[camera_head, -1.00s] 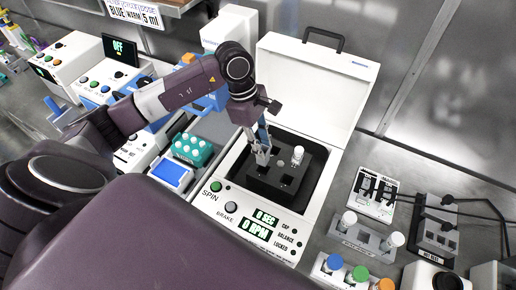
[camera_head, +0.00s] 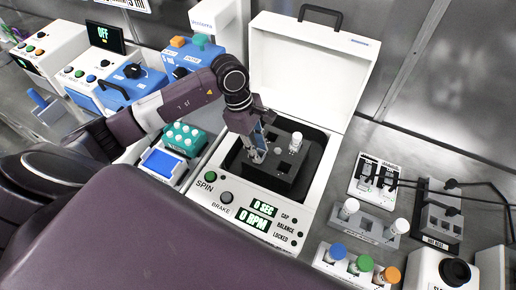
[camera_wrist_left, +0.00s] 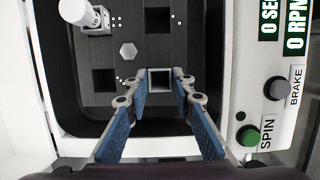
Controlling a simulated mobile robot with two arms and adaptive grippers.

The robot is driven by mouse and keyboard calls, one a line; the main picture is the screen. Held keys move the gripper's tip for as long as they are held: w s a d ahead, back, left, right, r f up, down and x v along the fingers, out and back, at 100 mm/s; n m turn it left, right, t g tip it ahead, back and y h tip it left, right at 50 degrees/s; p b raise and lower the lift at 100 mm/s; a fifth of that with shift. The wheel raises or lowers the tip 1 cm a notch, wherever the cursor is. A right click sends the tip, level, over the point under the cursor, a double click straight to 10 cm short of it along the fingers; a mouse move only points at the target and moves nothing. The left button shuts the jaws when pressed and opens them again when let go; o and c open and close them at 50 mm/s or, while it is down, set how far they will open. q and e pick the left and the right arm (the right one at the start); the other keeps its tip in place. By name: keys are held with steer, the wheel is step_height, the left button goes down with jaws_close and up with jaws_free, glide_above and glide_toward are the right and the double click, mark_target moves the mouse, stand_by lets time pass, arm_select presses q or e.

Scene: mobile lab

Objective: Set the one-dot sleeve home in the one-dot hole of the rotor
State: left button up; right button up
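The black rotor (camera_head: 300,172) sits in the open white centrifuge. It has square holes, and small white dots are marked beside some of them in the wrist view. My left gripper (camera_head: 257,155) points down over the rotor's left part. In the wrist view its blue-padded fingers (camera_wrist_left: 160,84) are shut on a small square sleeve (camera_wrist_left: 160,70), of which I see the pale rim around a dark opening. The sleeve is low at the rotor's surface; I cannot tell how deep it sits, and the fingers hide the surface beside it. My right gripper is out of view.
A white-capped tube (camera_head: 295,142) stands in the rotor, close to my gripper. The raised lid (camera_head: 310,75) is behind. A front panel with the SPIN button (camera_head: 210,177) lies nearer. Racks with capped tubes (camera_head: 338,251) stand at the right.

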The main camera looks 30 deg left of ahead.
arm_select(q)
steer(key=o, duration=0.3)
steer(key=shift+o, duration=0.2)
steer(key=shift+a, duration=0.1)
steer(key=shift+w+r, duration=0.1)
steer(key=shift+r, duration=0.15)
steer(key=b+v, duration=0.4)
steer(key=v, duration=0.7)
steer(key=shift+r, duration=0.25)
